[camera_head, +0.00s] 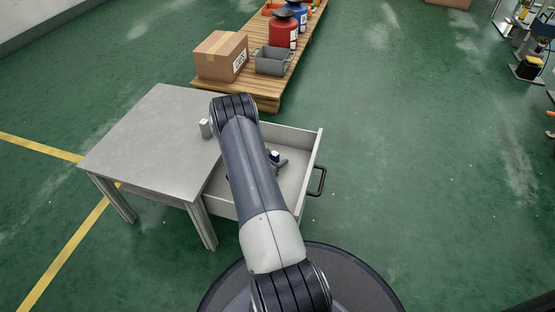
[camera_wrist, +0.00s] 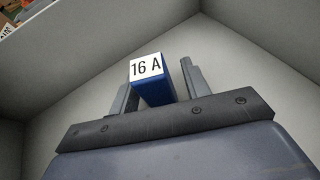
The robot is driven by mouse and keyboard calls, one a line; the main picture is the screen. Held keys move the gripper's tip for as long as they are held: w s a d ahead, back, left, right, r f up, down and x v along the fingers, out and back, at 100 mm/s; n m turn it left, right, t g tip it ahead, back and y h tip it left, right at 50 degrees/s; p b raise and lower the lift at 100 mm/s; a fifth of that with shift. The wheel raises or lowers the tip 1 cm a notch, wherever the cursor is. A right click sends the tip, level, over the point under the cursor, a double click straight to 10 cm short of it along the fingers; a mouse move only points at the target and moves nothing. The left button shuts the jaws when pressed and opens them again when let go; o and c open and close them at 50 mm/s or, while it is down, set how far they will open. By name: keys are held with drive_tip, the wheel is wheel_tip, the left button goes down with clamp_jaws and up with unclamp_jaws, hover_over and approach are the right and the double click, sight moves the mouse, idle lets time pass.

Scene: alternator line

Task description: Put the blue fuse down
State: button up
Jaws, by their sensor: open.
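The blue fuse (camera_wrist: 155,90), with a white top marked "16 A", is between the two fingers of my gripper (camera_wrist: 155,74) in the wrist view. The fingers stand apart, with a gap visible at the right of the fuse; the left finger is close to it. In the head view the fuse (camera_head: 275,155) shows as a small white and blue spot inside the open drawer (camera_head: 311,160) of the grey table. My gripper (camera_head: 279,160) is low in the drawer, partly hidden by my arm. Whether the fuse rests on the drawer floor is hard to tell.
The grey table (camera_head: 150,130) has a small grey block with a pale top (camera_head: 205,128) near its right edge. Behind stands a wooden pallet (camera_head: 262,98) with a cardboard box (camera_head: 220,56), a grey bin (camera_head: 271,62) and coloured containers. Drawer walls surround my gripper.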

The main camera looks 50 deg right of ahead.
drive_tip(key=p+v, duration=0.2)
drive_tip(key=v, duration=0.4)
drive_tip(key=shift+w+d+r, duration=0.1)
drive_tip(key=shift+r, duration=0.05)
drive_tip(key=shift+a+r, duration=0.1)
drive_tip(key=shift+a, duration=0.4)
drive_tip(key=shift+c, duration=0.4)
